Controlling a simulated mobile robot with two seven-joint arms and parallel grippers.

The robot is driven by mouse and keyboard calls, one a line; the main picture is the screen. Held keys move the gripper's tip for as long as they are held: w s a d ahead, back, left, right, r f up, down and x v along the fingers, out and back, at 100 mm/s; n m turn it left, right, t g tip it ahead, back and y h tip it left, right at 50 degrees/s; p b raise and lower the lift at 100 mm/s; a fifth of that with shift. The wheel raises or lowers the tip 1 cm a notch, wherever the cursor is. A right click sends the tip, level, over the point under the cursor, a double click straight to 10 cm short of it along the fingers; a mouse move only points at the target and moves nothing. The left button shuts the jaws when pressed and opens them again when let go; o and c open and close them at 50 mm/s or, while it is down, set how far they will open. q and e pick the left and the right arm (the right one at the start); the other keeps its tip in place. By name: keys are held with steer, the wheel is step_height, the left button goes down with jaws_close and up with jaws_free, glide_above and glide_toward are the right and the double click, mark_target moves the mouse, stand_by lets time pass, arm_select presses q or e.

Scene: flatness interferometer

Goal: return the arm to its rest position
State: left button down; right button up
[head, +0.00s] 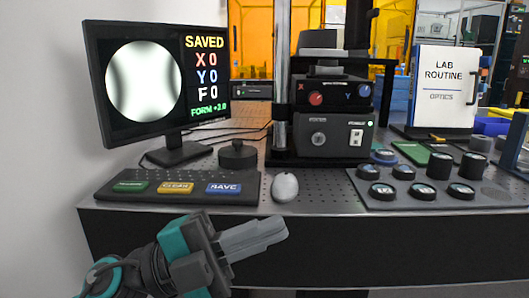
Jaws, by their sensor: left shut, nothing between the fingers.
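My left arm (165,262) comes in from the lower left, dark grey and teal. Its left gripper (283,228) is shut and empty, its fingers pointing right. It is in front of the table's front edge, below the white mouse (285,187) in the picture and apart from it. My right gripper is not in view. The monitor (155,85) at the left reads SAVED, with X 0, Y 0, F 0 and FORM +2.0 beside a round grey pattern.
A button panel (245,199) with green, yellow and blue buttons lies at the table's front left. The interferometer (318,139) stands behind the mouse. Several dark round pieces sit on a grey tray (425,204) at the right. A LAB ROUTINE board (446,85) stands behind.

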arm_select(q)
steer(key=w+a+f+n+t+y, duration=0.3)
steer(key=a+f+n+t+y, duration=0.35)
steer(key=n, duration=0.45)
steer(key=w+a+f+n+t+y, duration=0.35)
steer(key=f+n+t+y, duration=0.25)
steer(key=f+n+t, duration=0.4)
steer(key=s+a+f+n+g+y, duration=0.2)
steer(key=s+f+n+g+y, duration=0.25)
steer(key=f, duration=0.65)
steer(key=s+a+f+n+g+y, duration=0.25)
steer(key=s+f+g, duration=0.25)
steer(key=s+f, duration=0.45)
step_height(320, 180, up, 10)
steer(key=w+a+p, duration=0.1)
steer(key=a+p, duration=0.1)
steer(key=p, duration=1.2)
steer(key=shift+a+f+t, duration=0.15)
steer(key=shift+a+t, duration=0.25)
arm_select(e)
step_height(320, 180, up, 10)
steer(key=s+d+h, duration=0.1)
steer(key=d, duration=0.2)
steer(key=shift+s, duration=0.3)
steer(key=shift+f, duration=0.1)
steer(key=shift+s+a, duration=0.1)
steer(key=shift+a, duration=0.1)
